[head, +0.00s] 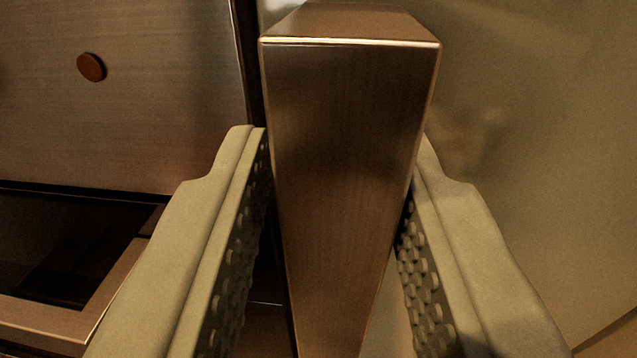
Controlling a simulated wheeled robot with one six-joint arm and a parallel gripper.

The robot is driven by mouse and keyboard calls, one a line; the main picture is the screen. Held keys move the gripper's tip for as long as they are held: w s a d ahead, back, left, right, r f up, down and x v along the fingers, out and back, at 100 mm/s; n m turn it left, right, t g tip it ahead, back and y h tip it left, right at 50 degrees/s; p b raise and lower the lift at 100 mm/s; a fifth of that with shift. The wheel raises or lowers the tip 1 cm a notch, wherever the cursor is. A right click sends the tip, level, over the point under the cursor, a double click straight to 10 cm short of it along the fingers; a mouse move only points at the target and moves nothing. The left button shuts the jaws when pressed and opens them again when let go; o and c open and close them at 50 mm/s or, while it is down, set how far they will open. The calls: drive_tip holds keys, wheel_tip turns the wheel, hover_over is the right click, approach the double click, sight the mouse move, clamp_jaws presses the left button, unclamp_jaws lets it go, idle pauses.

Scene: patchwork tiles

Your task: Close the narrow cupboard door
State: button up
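The narrow cupboard door (340,190) stands edge-on in the middle of the head view, its brown, wood-grained edge facing me and its top edge showing near the top of the picture. It stands out from the cupboard front. My gripper (338,150) has one pale finger on each side of the door, with studded inner pads. The fingers are spread wide and a dark gap shows between the lower left pad and the door. The far fingertips are partly hidden by the door, so contact there cannot be told. The hinge and handle are not visible.
A brown panel with a round red-brown knob (91,67) is at the upper left. Below it is a dark opening with a metallic-brown frame (45,318). A smooth tan surface (545,150) fills the right side.

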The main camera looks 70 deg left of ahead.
drive_tip(key=v, duration=1.7)
drive_tip(key=shift+d, duration=0.2)
drive_tip(key=shift+s, duration=0.1)
drive_tip(key=d+r+m+t+h, duration=0.3)
drive_tip(key=d+r+t+h, duration=0.25)
drive_tip(key=d+r, duration=0.4)
drive_tip(key=d+r+m+t+h, duration=0.4)
drive_tip(key=d+r+t, duration=0.2)
drive_tip(key=r, duration=0.7)
drive_tip(key=s+d+r+m+h, duration=0.3)
drive_tip(key=s+d+r+h, duration=0.1)
drive_tip(key=s, duration=0.6)
drive_tip(key=s+d+r+m+h, duration=0.3)
drive_tip(key=s+d+r, duration=0.4)
drive_tip(key=s, duration=0.4)
drive_tip(key=shift+d+m+t+h, duration=0.35)
drive_tip(key=shift+d+m, duration=0.3)
drive_tip(key=shift+m, duration=0.15)
